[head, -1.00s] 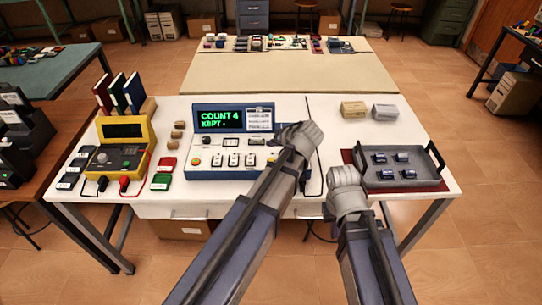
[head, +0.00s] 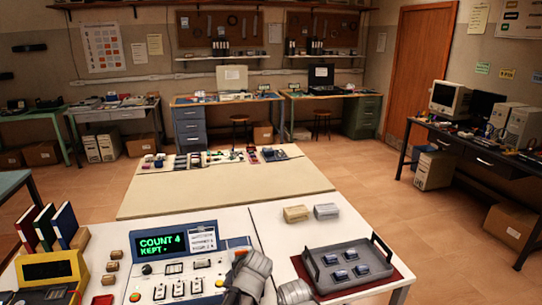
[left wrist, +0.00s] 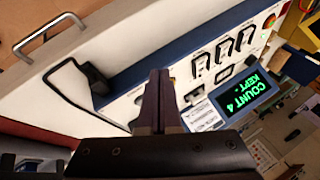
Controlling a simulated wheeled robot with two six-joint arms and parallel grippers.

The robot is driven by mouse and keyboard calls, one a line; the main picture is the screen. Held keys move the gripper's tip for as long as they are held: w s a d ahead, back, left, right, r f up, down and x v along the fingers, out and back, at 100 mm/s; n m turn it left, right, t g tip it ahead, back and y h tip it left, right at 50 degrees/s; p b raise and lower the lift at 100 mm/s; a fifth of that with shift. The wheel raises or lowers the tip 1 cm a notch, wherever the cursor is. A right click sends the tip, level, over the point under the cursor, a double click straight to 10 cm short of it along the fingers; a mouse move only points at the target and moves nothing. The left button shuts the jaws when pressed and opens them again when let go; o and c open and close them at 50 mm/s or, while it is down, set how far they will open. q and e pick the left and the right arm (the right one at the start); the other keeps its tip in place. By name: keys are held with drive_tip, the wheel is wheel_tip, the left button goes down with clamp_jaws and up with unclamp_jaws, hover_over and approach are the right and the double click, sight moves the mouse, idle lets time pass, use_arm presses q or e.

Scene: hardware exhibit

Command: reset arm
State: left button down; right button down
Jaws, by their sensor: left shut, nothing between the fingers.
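My left gripper (left wrist: 158,85) is shut and empty in the left wrist view, its fingers together in front of the blue-edged console. In the head view only the grey wrist of my left arm shows, at the console's right end; its fingers are hidden. The console (head: 180,282) has a screen reading "COUNT 4 KEPT" (head: 163,244), which also shows in the left wrist view (left wrist: 240,105). My right gripper (head: 294,291) shows only as a grey wrist at the bottom edge, left of the grey tray (head: 318,265); its fingers are hidden.
A yellow meter (head: 50,272) and upright books (head: 64,222) are at left. The beige board (head: 230,195) beyond the table is mostly clear.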

use_arm(q)
drive_tip(key=s+d+f+m+g+h, duration=0.1)
drive_tip(key=s+d, duration=0.3)
drive_tip(key=s, duration=0.4)
drive_tip(key=s+d+f+m+g+h, duration=0.2)
drive_tip(key=s+d, duration=0.2)
drive_tip(key=s, duration=0.3)
drive_tip(key=shift+s+m+g+h, duration=0.3)
drive_tip(key=shift+s+g+h, duration=0.05)
drive_tip(key=shift+g+h, duration=0.05)
drive_tip(key=shift+d, duration=0.1)
